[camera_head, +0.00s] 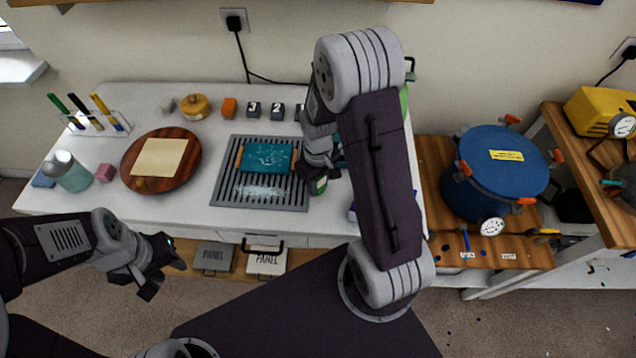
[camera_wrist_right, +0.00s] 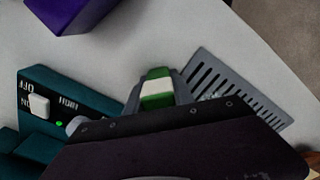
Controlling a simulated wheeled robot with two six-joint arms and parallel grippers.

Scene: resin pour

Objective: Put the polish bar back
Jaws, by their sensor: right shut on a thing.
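A green bar with a white band (camera_wrist_right: 157,92), which I take for the polish bar, is between the jaws of my right gripper (camera_wrist_right: 158,88) in the right wrist view. My right gripper is shut on it. In the head view the right gripper (camera_head: 322,168) is at the right edge of the slotted grey rack, partly hidden by its own arm. A green patch (camera_head: 318,187) shows just below it; whether the bar touches the surface is unclear. My left gripper (camera_head: 165,277) appears open and empty in front of the table's front edge.
The grey slotted rack (camera_head: 225,190) holds a teal panel (camera_head: 266,157). A teal switch box (camera_wrist_right: 60,100) and a purple block (camera_wrist_right: 70,12) are near the right gripper. A round wooden board (camera_head: 128,158) is left. A blue pot (camera_head: 495,160) stands right.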

